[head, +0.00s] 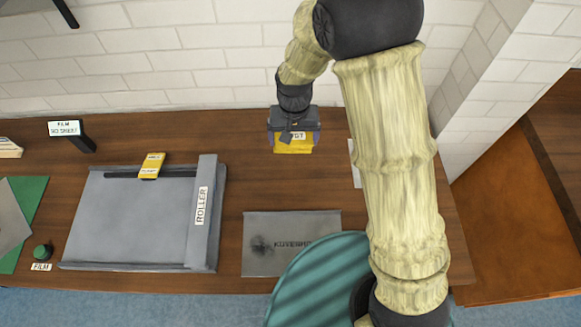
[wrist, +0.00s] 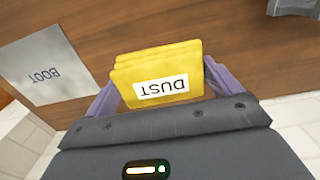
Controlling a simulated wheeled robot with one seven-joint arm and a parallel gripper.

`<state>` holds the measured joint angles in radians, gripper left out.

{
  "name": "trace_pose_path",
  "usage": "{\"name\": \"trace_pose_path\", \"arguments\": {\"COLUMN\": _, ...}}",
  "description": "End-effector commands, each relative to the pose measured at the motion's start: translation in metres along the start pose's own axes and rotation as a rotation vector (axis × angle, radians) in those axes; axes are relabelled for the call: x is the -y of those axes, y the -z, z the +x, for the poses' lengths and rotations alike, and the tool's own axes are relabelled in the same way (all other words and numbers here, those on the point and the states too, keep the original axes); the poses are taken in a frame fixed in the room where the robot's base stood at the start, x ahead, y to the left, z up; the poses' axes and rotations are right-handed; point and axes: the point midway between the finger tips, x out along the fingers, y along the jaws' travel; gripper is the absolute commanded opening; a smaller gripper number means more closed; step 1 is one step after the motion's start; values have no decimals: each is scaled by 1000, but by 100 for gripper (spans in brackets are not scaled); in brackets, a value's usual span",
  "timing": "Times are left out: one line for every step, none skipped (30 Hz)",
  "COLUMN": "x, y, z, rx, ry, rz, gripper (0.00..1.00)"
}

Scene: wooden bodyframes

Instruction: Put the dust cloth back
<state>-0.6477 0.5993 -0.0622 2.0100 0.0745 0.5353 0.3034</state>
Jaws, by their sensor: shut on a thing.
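A yellow folded cloth (wrist: 160,62) with a white label reading DUST is between the two purple fingers of my gripper (wrist: 158,84) in the wrist view. The fingers are shut on its two sides. In the head view, my gripper (head: 294,136) points down over the back of the wooden bench, right of centre. The yellow cloth (head: 293,147) shows below it, its label partly covered. Whether the cloth touches the bench top or hangs just above it, I cannot tell.
A grey board marked ROLLER (head: 130,225) lies on the left, with a yellow labelled piece (head: 152,165) at its back edge. A grey plate (head: 290,262) lies near the front. A card reading BOOT (wrist: 48,85) lies beside the cloth. A white brick wall (head: 190,55) stands behind.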

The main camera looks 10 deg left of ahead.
Motion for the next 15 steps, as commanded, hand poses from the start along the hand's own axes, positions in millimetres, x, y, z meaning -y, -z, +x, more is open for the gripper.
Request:
{"name": "trace_pose_path", "arguments": {"x": 6, "y": -3, "z": -1, "rx": -1, "ry": -2, "rz": -6, "gripper": 69}}
{"name": "trace_pose_path", "arguments": {"x": 8, "y": -4, "z": -2, "rx": 0, "ry": -2, "rz": -7, "gripper": 69}}
{"name": "trace_pose_path", "arguments": {"x": 9, "y": -5, "z": -3, "rx": 0, "ry": -3, "rz": -8, "gripper": 69}}
{"name": "trace_pose_path", "arguments": {"x": 9, "y": -5, "z": -4, "rx": 0, "ry": -3, "rz": -8, "gripper": 69}}
{"name": "trace_pose_path", "arguments": {"x": 9, "y": -5, "z": -4, "rx": 0, "ry": -3, "rz": -8, "gripper": 69}}
{"name": "trace_pose_path", "arguments": {"x": 9, "y": -5, "z": -4, "rx": 0, "ry": -3, "rz": -7, "gripper": 69}}
{"name": "trace_pose_path", "arguments": {"x": 9, "y": -5, "z": -4, "rx": 0, "ry": -3, "rz": -7, "gripper": 69}}
{"name": "trace_pose_path", "arguments": {"x": 9, "y": -5, "z": -4, "rx": 0, "ry": -3, "rz": -7, "gripper": 69}}
{"name": "trace_pose_path", "arguments": {"x": 8, "y": -5, "z": -4, "rx": 0, "ry": -3, "rz": -7, "gripper": 69}}
{"name": "trace_pose_path", "arguments": {"x": 8, "y": -5, "z": -4, "rx": 0, "ry": -3, "rz": -7, "gripper": 69}}
{"name": "trace_pose_path", "arguments": {"x": 8, "y": -5, "z": -4, "rx": 0, "ry": -3, "rz": -7, "gripper": 69}}
{"name": "trace_pose_path", "arguments": {"x": 8, "y": -5, "z": -2, "rx": 1, "ry": -3, "rz": -7, "gripper": 69}}
{"name": "trace_pose_path", "arguments": {"x": 8, "y": -5, "z": 0, "rx": 2, "ry": -3, "rz": -7, "gripper": 69}}
{"name": "trace_pose_path", "arguments": {"x": 8, "y": -5, "z": 2, "rx": 3, "ry": -4, "rz": -7, "gripper": 69}}
{"name": "trace_pose_path", "arguments": {"x": 8, "y": -5, "z": 7, "rx": 3, "ry": -4, "rz": -7, "gripper": 69}}
